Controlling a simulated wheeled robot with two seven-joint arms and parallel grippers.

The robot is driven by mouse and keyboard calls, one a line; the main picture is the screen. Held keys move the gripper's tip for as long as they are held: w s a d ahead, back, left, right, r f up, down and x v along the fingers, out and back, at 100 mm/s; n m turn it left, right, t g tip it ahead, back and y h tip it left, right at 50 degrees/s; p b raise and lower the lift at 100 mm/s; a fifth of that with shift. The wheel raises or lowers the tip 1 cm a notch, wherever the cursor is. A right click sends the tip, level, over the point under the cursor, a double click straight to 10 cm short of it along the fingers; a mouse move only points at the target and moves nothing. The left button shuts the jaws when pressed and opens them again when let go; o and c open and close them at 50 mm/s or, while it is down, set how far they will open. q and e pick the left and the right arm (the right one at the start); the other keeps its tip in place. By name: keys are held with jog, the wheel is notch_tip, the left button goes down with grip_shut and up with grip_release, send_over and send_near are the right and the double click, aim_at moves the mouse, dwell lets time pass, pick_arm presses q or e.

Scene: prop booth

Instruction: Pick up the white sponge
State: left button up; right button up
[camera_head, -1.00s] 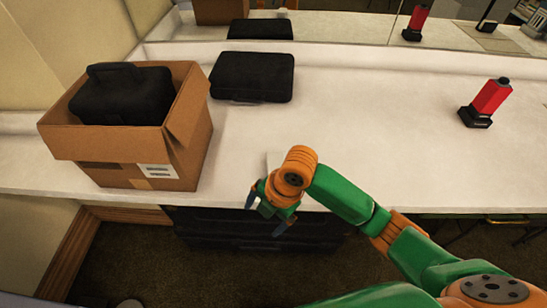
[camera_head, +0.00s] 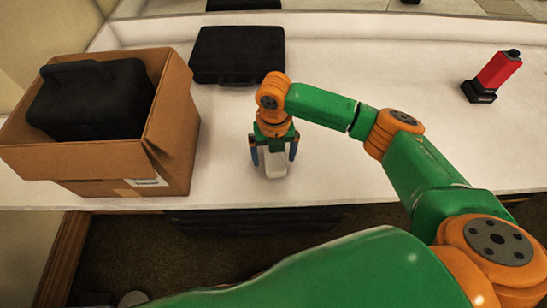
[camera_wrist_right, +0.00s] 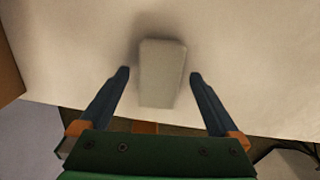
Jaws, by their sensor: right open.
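The white sponge (camera_head: 274,166) lies on the white counter near its front edge, partly hidden behind my right gripper in the head view. In the right wrist view the sponge (camera_wrist_right: 161,72) is a pale block with its near part between the two fingertips and its far part beyond them. My right gripper (camera_head: 273,160) is open above the counter, with one blue finger on each side of the sponge. In the right wrist view the gripper (camera_wrist_right: 159,75) shows gaps between both fingers and the sponge. My left gripper is not in view.
An open cardboard box (camera_head: 170,130) with a black case (camera_head: 95,100) in it stands at the left. Another black case (camera_head: 238,54) lies behind the gripper. A red and black tool (camera_head: 493,76) stands at the right. The counter (camera_head: 350,170) is clear to the sponge's right.

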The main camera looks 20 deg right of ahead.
aim_at(274, 157)
jog(key=c, duration=1.4)
jog(key=shift+r, duration=0.35)
jog(key=shift+c, duration=0.2)
notch_tip(274, 157, up, 2)
jog(key=shift+r+b, duration=0.2)
jog(key=shift+b, duration=0.15)
jog(key=s+r+p, duration=0.1)
jog(key=s+r, duration=0.9)
jog(key=s, duration=0.4)
jog(key=shift+d, duration=0.25)
